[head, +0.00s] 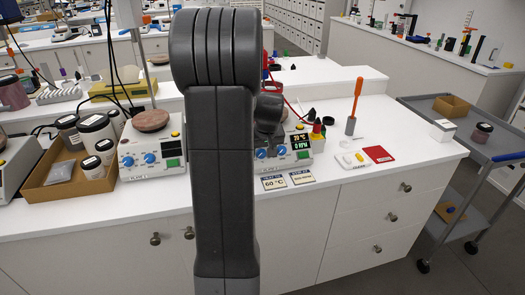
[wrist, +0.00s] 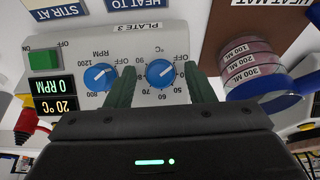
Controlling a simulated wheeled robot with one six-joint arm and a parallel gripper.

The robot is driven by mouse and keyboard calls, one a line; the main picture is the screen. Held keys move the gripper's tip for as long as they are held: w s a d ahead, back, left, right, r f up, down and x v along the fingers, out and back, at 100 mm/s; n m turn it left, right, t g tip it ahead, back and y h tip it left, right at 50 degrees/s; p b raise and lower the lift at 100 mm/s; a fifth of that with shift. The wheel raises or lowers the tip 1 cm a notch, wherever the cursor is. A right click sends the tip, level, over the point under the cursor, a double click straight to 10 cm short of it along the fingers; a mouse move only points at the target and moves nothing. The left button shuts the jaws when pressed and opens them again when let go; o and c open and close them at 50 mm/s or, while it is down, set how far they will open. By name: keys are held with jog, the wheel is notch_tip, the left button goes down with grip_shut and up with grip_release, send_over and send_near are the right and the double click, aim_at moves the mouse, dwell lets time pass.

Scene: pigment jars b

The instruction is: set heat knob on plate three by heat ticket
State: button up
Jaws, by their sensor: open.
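Plate three's control panel (wrist: 135,55) faces my wrist camera, upside down. Its blue heat knob (wrist: 159,73), marked °C, sits between the two green fingers of my open gripper (wrist: 163,88). No finger visibly grips the knob. The blue RPM knob (wrist: 99,76) is just outside one finger. The display (wrist: 53,95) reads 20 °C and 0 RPM. In the head view, plate three (head: 302,148) is partly hidden behind my arm. The heat ticket (head: 273,183) lies in front of it and reads 60 °C. The knob's exact pointer setting is unclear.
The stir ticket (head: 301,178) lies beside the heat ticket. A red pad (head: 379,154) and an orange-handled tool (head: 355,105) are to the right. Another hot plate (head: 152,155) and a box of jars (head: 65,180) are to the left. A green switch (wrist: 44,63) is on the panel.

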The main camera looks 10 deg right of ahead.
jog(key=c, duration=1)
jog(key=shift+m, duration=0.3)
jog(key=m+y, duration=0.2)
jog(key=m, duration=0.2)
jog(key=shift+d, duration=0.2)
jog(key=m+y, duration=0.1)
jog(key=m, duration=0.1)
jog(key=m+t+y+b, duration=0.1)
jog(key=m, duration=0.1)
jog(key=shift+s+d+f+m+b, duration=0.1)
jog(key=shift+f+m+b, duration=0.05)
jog(key=shift+m+b, duration=0.2)
jog(key=m+t+y+b, duration=0.1)
jog(key=m, duration=0.2)
jog(key=m+t+b, duration=0.1)
jog(key=m, duration=0.3)
jog(key=shift+s+f+t, duration=0.1)
jog(key=shift+f+t, duration=0.05)
jog(key=shift+t, duration=0.25)
jog(key=m+t+b, duration=0.1)
jog(key=m, duration=0.2)
jog(key=m+t+b, duration=0.1)
jog(key=m, duration=0.2)
jog(key=shift+s+m+t, duration=0.15)
jog(key=shift+m+t, duration=0.1)
jog(key=shift+t, duration=0.15)
